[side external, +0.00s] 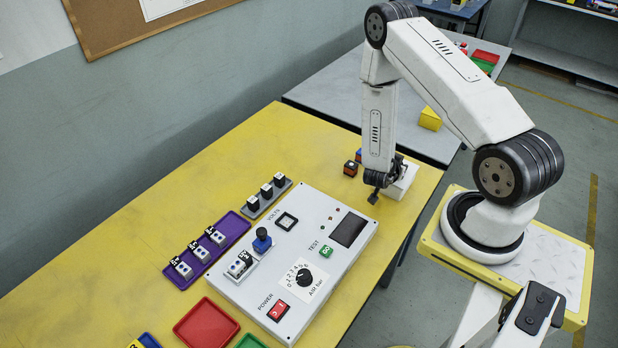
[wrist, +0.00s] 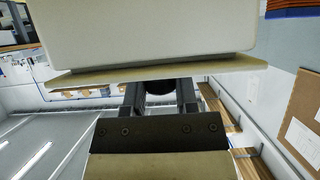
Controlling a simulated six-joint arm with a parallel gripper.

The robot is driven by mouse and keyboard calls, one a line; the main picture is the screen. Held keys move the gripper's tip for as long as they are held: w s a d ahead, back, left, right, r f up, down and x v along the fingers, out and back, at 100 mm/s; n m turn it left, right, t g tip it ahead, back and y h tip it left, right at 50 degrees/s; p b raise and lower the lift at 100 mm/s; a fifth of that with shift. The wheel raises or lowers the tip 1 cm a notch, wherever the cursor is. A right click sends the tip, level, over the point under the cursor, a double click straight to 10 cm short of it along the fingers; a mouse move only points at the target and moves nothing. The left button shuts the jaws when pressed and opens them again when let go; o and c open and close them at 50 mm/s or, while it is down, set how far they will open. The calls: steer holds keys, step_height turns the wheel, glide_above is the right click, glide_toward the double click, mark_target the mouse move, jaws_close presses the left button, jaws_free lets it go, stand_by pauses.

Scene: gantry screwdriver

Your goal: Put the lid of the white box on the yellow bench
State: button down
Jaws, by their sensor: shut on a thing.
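The white box (side external: 402,182) stands near the right edge of the yellow bench (side external: 284,148), just right of my gripper (side external: 374,188). In the wrist view its smooth white body (wrist: 150,30) fills the top. The lid (wrist: 85,78) appears there as a pale flat plate against the box, reaching past it on both sides. My gripper (wrist: 160,98) is at the plate's middle, with a dark round part between its fingers. It looks shut on the lid. The exact grip, and any gap between lid and box, cannot be told.
A white control panel (side external: 330,285) lies in front on the bench, with a blue knob (side external: 262,240). A purple tray (side external: 181,279) and red tray (side external: 206,326) are at left. The bench's back left is clear.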

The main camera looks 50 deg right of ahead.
steer(key=shift+f, duration=0.2)
steer(key=shift+c, duration=2)
jaws_free()
steer(key=v, duration=0.8)
steer(key=shift+d, duration=0.1)
steer(key=shift+w, duration=0.1)
